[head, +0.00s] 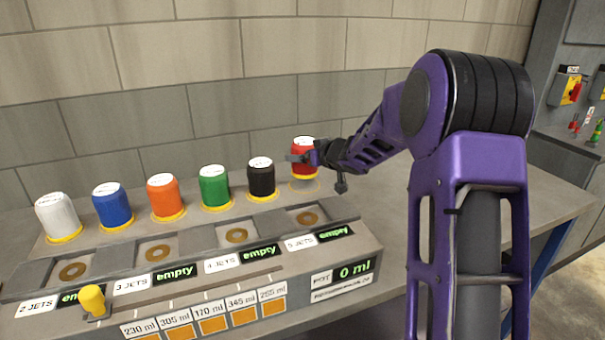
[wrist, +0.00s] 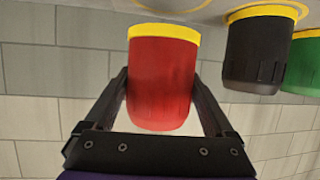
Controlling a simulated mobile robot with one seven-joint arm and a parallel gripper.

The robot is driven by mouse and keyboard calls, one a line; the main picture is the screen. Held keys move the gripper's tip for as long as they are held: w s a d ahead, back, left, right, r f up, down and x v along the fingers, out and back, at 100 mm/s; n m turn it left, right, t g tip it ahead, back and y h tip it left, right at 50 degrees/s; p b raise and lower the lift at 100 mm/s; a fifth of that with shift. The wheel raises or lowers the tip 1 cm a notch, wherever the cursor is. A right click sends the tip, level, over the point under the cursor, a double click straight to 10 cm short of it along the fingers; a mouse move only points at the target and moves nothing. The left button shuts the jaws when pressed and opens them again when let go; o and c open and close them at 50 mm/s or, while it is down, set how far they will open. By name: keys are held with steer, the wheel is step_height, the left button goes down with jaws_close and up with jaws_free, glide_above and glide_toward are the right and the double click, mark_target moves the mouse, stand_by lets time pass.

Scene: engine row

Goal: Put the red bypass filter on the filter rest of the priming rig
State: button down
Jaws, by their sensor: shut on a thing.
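The red bypass filter (head: 302,160) has a white top and a yellow base ring, and is upright at the right end of the filter row. My gripper (head: 304,156) is shut around its body from the right. In the wrist view, the red filter (wrist: 162,85) sits between both fingers (wrist: 162,95), its yellow ring toward the picture's top. Its base appears slightly above a yellow ring mark (head: 304,187) on the bench. The priming rig (head: 210,275) is the grey console in front, with several bays holding brass rings and "empty" displays. I cannot tell which part is the filter rest.
A black filter (head: 261,178) stands just left of the red one. Green (head: 214,185), orange (head: 165,197), blue (head: 112,205) and white (head: 57,217) filters continue leftward. A yellow knob (head: 93,300) sticks up at the rig's front left. The bench right of the rig is clear.

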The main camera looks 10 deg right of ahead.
mark_target(306, 167)
steer(key=shift+f+b, duration=0.5)
steer(key=shift+f, duration=1.3)
steer(key=shift+f, duration=0.1)
jaws_free()
steer(key=shift+f, duration=0.1)
steer(key=shift+s+d+r, duration=0.1)
steer(key=shift+s+r, duration=0.15)
steer(key=shift+r, duration=0.05)
steer(key=p+v, duration=0.1)
steer(key=v, duration=1)
steer(key=shift+s+p, duration=0.2)
steer(key=shift+p, duration=0.2)
steer(key=shift+d+r, duration=0.1)
steer(key=shift+r, duration=0.05)
